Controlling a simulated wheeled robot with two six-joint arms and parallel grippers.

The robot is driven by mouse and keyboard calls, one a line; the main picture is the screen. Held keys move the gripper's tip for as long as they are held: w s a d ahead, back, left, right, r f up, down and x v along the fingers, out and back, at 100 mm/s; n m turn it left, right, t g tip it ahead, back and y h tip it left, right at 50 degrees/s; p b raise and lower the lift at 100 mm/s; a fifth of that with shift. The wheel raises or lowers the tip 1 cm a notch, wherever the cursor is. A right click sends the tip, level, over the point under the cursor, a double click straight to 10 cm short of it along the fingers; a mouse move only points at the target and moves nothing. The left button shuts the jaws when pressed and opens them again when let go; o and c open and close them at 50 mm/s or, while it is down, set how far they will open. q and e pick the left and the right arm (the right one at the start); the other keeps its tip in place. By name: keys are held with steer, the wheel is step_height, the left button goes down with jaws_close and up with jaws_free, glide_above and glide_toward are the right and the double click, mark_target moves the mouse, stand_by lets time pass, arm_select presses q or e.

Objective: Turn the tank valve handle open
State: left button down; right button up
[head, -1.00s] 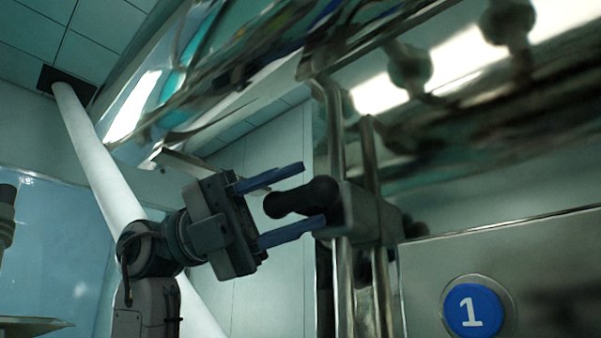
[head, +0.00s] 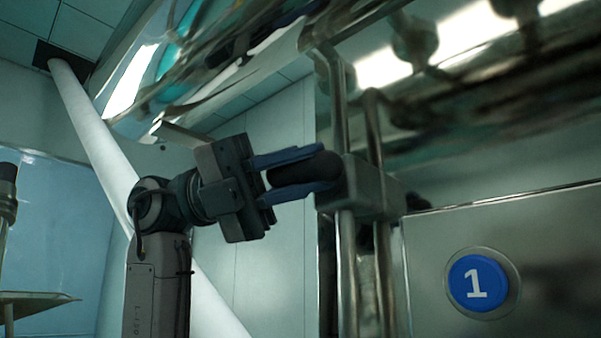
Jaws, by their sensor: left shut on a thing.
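The black valve handle (head: 322,168) sticks out to the left from a grey metal valve block (head: 368,190) on the vertical steel pipes. My left gripper (head: 300,172) comes in from the left. Its two blue fingers lie above and below the handle and are shut on it. The handle's middle shows between the fingers. My right gripper is not in view.
A shiny metal tank (head: 470,130) fills the upper right. A blue round sign with a 1 (head: 475,283) is on the steel panel at the lower right. Two vertical pipes (head: 346,265) run through the block. A white slanted pole (head: 90,140) stands behind my arm.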

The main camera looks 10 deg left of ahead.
arm_select(q)
steer(key=shift+r+m+t+y, duration=0.1)
steer(key=shift+m+t+y, duration=0.25)
steer(key=shift+y, duration=0.75)
steer(key=shift+m+t+y, duration=0.25)
steer(key=shift+m+y, duration=0.1)
steer(key=shift+y, duration=0.55)
steer(key=c, duration=1.3)
jaws_free()
